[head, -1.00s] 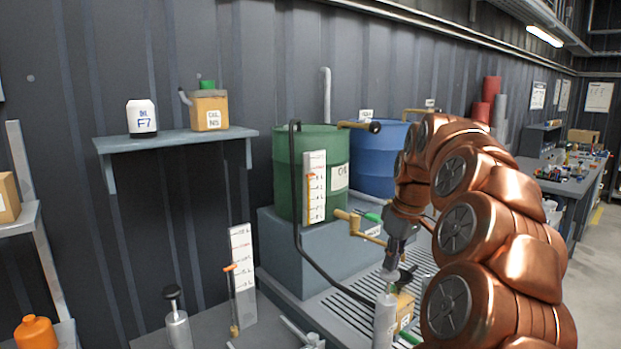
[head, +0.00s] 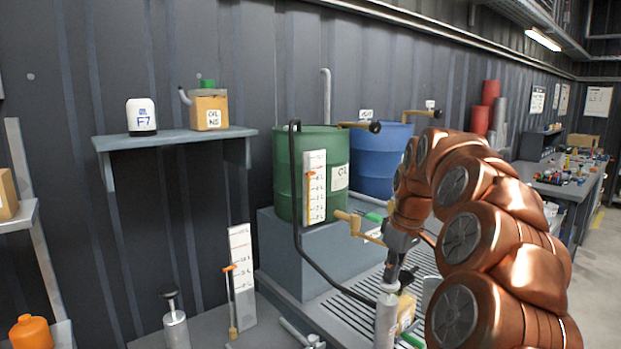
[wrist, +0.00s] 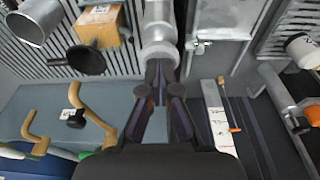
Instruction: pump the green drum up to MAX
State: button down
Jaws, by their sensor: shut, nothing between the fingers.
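The green drum (head: 290,175) stands on a grey plinth, with a white scale (head: 314,190) on its front. An orange marker sits high on that scale; its marks are too small to read. My gripper (head: 389,281) points down, shut and empty, directly above a grey upright cylinder (head: 386,325), seemingly a pump. In the wrist view my closed fingers (wrist: 160,72) meet near the collar of this cylinder (wrist: 158,28). I cannot tell whether they touch it. A black hose (head: 318,268) runs from the drum's top down toward the cylinder; its lower end is hidden.
A brass crank (head: 358,228) sits before the drum. A blue drum (head: 378,165) stands to the right. A second cylinder with a black knob (head: 176,325) and a white scale board (head: 242,275) stand left. A box (head: 406,312) is close to the right of my gripper.

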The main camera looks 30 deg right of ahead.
jog(key=shift+f+b, duration=0.65)
jog(key=shift+f, duration=0.6)
jog(key=shift+r, duration=0.15)
jog(key=shift+r+p, duration=1.6)
jog(key=shift+r, duration=1.75)
jog(key=shift+f, duration=0.25)
